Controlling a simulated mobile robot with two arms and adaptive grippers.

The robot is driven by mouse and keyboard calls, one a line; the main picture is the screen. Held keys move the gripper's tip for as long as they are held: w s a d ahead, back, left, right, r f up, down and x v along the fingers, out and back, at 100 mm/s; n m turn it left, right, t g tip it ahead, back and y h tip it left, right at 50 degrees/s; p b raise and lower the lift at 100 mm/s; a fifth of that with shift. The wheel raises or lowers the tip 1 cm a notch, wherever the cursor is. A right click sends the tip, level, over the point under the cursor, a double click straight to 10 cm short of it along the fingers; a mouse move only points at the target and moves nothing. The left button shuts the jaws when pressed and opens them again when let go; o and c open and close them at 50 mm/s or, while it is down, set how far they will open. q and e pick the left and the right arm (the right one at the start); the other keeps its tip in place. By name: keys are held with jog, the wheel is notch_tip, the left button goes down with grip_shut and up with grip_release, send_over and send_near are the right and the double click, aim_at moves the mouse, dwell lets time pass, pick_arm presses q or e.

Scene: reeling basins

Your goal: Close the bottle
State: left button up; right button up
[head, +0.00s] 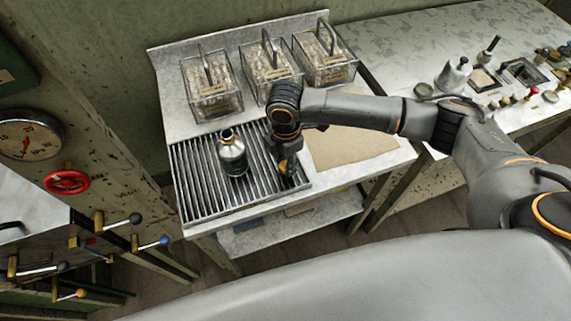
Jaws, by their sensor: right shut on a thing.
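My left gripper is not in view.
Several wire-handled clear boxes (213,86) stand along the back of the table. A tan mat (352,146) lies right of the rack. Valve levers (120,222) and a red handwheel (67,182) are at left.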

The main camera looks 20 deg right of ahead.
jog(key=s+a+r+b, duration=0.3)
jog(key=s+a+r, duration=0.1)
jog(key=a+r, duration=0.7)
jog(key=shift+a+r+b, duration=0.25)
jog(key=shift+a+b, duration=0.15)
jog(key=shift+a, duration=0.8)
